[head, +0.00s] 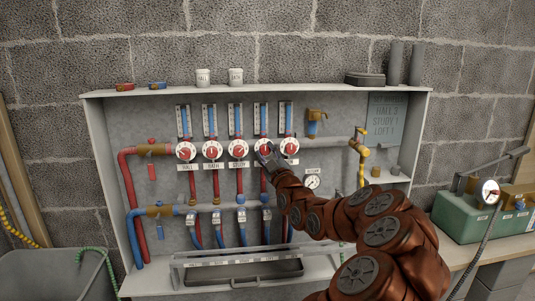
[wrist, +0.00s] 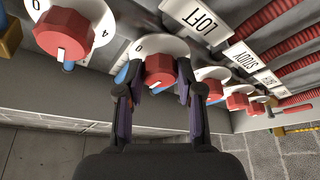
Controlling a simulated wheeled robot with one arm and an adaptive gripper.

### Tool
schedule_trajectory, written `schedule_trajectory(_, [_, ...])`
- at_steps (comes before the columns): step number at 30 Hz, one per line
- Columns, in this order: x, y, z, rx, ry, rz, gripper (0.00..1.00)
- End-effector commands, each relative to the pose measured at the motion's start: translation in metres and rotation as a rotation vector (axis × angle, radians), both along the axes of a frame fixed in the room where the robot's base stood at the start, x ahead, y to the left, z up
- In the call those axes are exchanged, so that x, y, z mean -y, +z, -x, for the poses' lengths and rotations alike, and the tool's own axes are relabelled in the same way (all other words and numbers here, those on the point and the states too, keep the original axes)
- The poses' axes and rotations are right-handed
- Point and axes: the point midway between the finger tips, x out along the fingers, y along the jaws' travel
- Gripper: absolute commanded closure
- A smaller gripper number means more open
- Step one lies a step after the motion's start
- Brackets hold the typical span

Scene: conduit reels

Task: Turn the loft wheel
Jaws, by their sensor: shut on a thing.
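The loft wheel is a red knob on a white numbered dial, fourth from the left in the manifold's row. A white mark shows on the knob's near face. In the head view my gripper (head: 267,153) covers most of the loft wheel (head: 262,145). My gripper (wrist: 157,84) is shut on the knob, a finger on each side.
The study wheel (head: 238,150) and fifth wheel (head: 290,147) stand close on either side. The bath wheel (head: 212,150) and hall wheel (head: 186,151) are further left. A grey notice (head: 388,118) hangs at the cabinet's right.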

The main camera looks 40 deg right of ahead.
Motion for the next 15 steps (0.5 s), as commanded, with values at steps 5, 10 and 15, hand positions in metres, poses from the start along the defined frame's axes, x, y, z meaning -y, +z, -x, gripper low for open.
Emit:
schedule_trajectory(5, [0.0038, 0.0, -0.0001, 0.0, -0.001, 0.001, 0.98])
schedule_trajectory(10, [0.0011, 0.0001, 0.0004, 0.009, -0.001, -0.01, 0.98])
schedule_trajectory(15, [0.0004, 0.0, 0.0004, 0.044, -0.002, -0.053, 0.98])
